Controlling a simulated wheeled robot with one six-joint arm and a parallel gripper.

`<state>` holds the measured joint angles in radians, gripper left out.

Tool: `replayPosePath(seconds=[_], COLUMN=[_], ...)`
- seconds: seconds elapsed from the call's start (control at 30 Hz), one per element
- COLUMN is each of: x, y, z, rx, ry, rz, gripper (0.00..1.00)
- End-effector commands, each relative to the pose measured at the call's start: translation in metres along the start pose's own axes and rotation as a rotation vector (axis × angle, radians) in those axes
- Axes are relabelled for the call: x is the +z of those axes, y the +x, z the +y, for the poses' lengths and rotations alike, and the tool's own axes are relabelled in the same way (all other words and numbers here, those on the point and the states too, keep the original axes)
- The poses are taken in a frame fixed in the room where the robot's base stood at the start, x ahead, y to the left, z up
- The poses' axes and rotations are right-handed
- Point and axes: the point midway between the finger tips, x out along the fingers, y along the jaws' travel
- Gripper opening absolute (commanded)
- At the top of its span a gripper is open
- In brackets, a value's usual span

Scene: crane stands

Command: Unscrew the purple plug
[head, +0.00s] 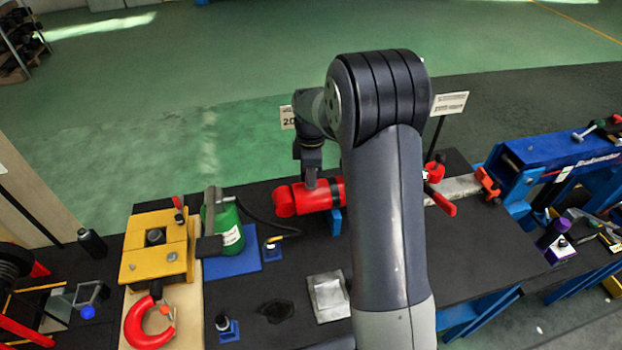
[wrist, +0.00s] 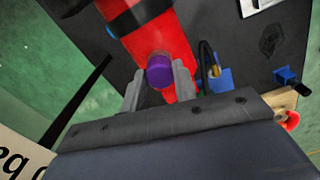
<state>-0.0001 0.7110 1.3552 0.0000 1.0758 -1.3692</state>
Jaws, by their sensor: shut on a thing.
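The purple plug (wrist: 160,71) is a short round cap on the red cylinder (wrist: 163,37) in the wrist view. My gripper (wrist: 157,83) has one finger on each side of the plug and is shut on it. My gripper (head: 311,180) points down onto the cylinder there. The plug under it is hidden in that view.
A green canister (head: 224,228) on a blue base and a yellow block (head: 155,247) stand to the left, with a red hook (head: 149,325) in front. A grey metal block (head: 328,297) lies nearer. A blue beam (head: 555,150) is at the right. A dark hose runs beside the cylinder.

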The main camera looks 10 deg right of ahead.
Motion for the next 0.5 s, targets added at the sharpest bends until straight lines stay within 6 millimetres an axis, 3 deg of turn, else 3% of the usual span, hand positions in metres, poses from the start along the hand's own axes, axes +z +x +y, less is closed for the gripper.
replayPosePath(seconds=[0.3,0.5], x=[-0.0004,-0.0004], y=[-0.0021,-0.0021], z=[0.0012,0.0012], rx=[0.005,0.005], ry=[-0.322,-0.431], rz=[0.000,0.000], gripper=[0.00,0.00])
